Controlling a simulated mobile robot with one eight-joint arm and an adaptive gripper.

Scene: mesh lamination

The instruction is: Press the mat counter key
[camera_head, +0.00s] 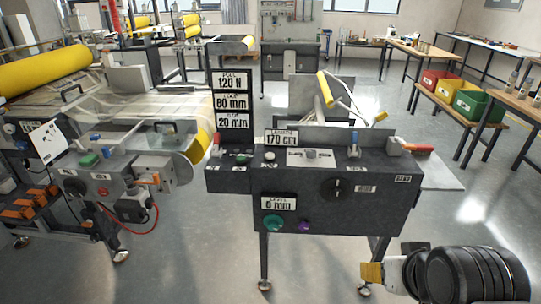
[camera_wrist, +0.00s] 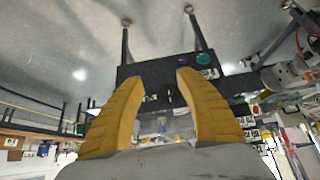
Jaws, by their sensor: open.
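A dark control console (camera_head: 385,212) stands in the middle of the head view; it shows upside down in the wrist view (camera_wrist: 155,72). Its top carries a white round button (camera_head: 269,157), a blue-topped control (camera_head: 354,146) and a sign reading 170 cm (camera_head: 282,137). Its front has a black dial (camera_head: 337,188), a green knob (camera_head: 272,222) and a purple button (camera_head: 304,226). I cannot tell which of these is the mat counter key, as small labels are unreadable. My gripper (camera_head: 371,273) is low at the right, apart from the console. Its yellow fingers (camera_wrist: 157,76) are open and empty.
A machine with a yellow roller (camera_head: 45,73) stands at the left. A red-handled part (camera_head: 415,148) and a pale side plate (camera_head: 440,172) are at the console's right end. Workbenches with coloured bins (camera_head: 470,105) line the right. The floor before the console is free.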

